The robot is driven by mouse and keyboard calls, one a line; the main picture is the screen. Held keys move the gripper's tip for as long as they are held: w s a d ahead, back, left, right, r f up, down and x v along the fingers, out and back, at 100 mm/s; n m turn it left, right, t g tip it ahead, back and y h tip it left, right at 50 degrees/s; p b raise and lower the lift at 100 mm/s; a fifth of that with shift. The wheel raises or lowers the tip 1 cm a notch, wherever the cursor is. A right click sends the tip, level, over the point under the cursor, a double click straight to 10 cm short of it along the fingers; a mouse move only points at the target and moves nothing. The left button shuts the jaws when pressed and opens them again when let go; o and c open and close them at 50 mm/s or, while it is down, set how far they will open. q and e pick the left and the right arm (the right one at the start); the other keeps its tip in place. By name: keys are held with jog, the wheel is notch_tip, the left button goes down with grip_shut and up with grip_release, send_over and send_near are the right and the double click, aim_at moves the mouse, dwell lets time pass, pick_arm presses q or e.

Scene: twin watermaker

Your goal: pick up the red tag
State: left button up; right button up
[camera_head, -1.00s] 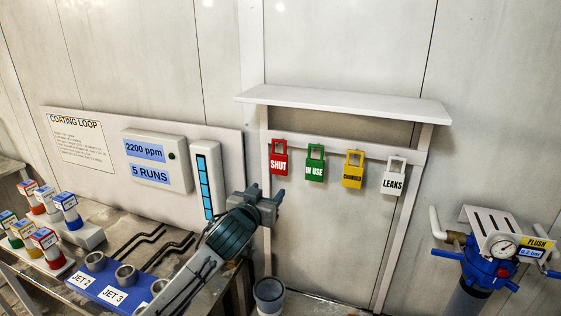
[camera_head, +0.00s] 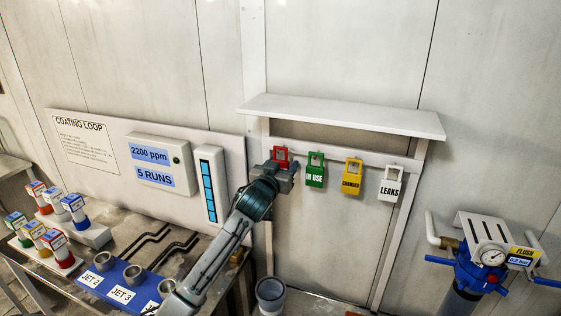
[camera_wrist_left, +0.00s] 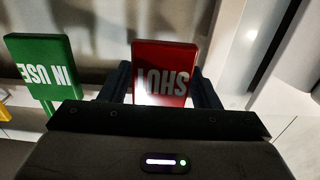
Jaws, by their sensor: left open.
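The red tag (camera_head: 281,154), marked SHUT, hangs at the left end of a row on a white rail. In the head view my left gripper (camera_head: 284,172) covers most of it, and only its upper loop shows. In the left wrist view the red tag (camera_wrist_left: 163,70) appears upside down, between the two dark fingers of my left gripper (camera_wrist_left: 165,85). The fingers are open, one on each side of the tag. I cannot tell whether either touches it. My right gripper is in neither view.
A green IN USE tag (camera_head: 315,175) hangs close to the right of my left gripper. It also shows in the wrist view (camera_wrist_left: 43,62). Yellow (camera_head: 351,178) and white LEAKS (camera_head: 390,184) tags hang farther right. A shelf (camera_head: 340,112) juts out above. A grey bucket (camera_head: 270,293) stands below.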

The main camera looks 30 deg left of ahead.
pick_arm(q)
jog(key=shift+w+a, duration=0.1)
jog(key=shift+w, duration=0.4)
jog(key=c, duration=0.7)
jog(key=shift+c, duration=0.2)
